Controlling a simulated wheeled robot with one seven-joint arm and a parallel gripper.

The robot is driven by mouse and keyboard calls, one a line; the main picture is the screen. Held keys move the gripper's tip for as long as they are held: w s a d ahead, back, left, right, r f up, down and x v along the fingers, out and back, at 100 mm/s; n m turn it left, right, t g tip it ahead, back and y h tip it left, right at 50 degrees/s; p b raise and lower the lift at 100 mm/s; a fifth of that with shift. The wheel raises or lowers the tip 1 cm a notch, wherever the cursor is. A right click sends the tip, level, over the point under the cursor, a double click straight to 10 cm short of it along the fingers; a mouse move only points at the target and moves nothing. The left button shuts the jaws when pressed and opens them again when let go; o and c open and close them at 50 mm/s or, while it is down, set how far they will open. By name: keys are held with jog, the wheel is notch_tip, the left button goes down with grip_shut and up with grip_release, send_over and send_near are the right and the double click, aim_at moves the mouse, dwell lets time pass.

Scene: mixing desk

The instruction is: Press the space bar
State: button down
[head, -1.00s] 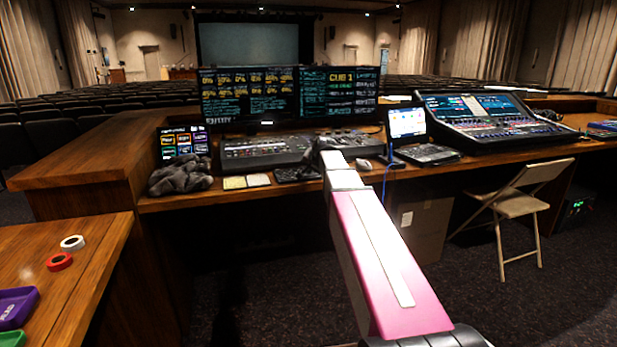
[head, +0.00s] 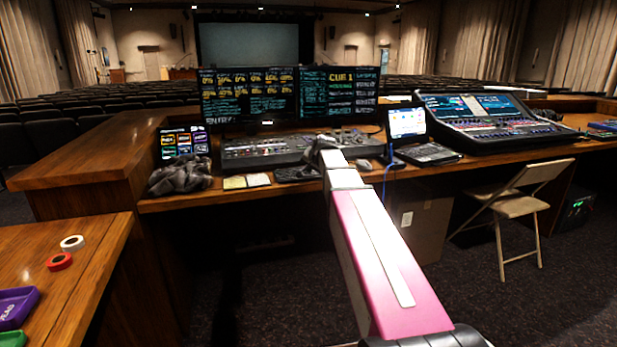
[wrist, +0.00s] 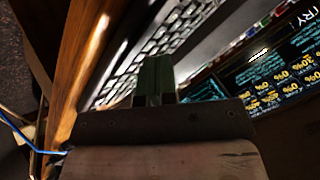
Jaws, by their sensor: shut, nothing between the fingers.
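The dark keyboard (head: 297,174) lies on the desk in front of the grey lighting console, partly hidden by my arm in the head view. In the wrist view the keyboard (wrist: 130,70) runs diagonally, with rows of keys between the wooden desk edge and the console. I cannot pick out the space bar; my fingers cover part of the keys. My gripper (wrist: 155,72) is shut and empty, with its dark green fingertips over the keyboard. I cannot tell whether the tips touch a key. In the head view its fingers are hidden behind my arm.
The lighting console (head: 265,150) and two monitors (head: 290,95) stand behind the keyboard. A crumpled grey cloth (head: 180,176) and sticky notes (head: 246,181) lie to the left.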

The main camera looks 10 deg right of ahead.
aim_at(310, 175)
jog(key=shift+r, duration=0.25)
jog(key=shift+r, duration=0.1)
jog(key=shift+r, duration=2.4)
dwell(0.7)
